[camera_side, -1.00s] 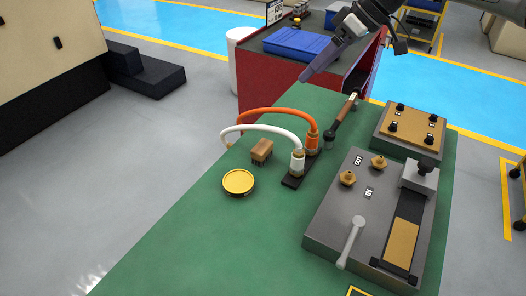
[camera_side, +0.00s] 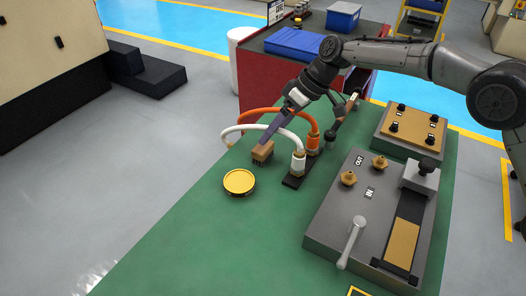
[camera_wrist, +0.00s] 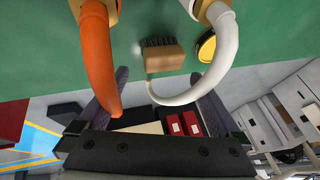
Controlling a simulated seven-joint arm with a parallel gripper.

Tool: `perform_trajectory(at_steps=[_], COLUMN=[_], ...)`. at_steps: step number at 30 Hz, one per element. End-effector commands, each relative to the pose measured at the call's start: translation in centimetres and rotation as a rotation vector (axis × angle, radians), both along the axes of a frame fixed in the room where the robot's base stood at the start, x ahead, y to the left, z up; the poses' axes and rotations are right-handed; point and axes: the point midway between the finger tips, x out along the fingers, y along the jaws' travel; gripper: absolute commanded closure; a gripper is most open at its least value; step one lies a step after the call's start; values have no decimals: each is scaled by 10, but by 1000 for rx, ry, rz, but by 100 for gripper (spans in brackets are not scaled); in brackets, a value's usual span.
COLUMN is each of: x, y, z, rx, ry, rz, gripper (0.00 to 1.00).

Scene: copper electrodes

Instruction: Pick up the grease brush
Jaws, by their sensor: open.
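My gripper (camera_side: 299,128) is open and empty above the table, around the hose area, one finger near the block. In the wrist view my gripper (camera_wrist: 155,82) has its fingers spread below the block.
An orange hose (camera_side: 270,111) and a white hose (camera_side: 250,128) arch up close to my fingers. A round yellow tin (camera_side: 239,183) stands in front. A grey fixture (camera_side: 330,215) and tan terminal board (camera_side: 409,126) occupy the right. The table's front left is clear.

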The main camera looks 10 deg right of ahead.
Motion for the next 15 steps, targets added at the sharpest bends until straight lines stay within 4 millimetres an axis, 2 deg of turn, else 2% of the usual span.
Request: perform_trajectory(at_steps=[11,15], x=[-2,-1], y=[21,24], z=[-41,-46], rx=[-1,0], ry=[1,0], rz=[2,1], gripper=[0,0])
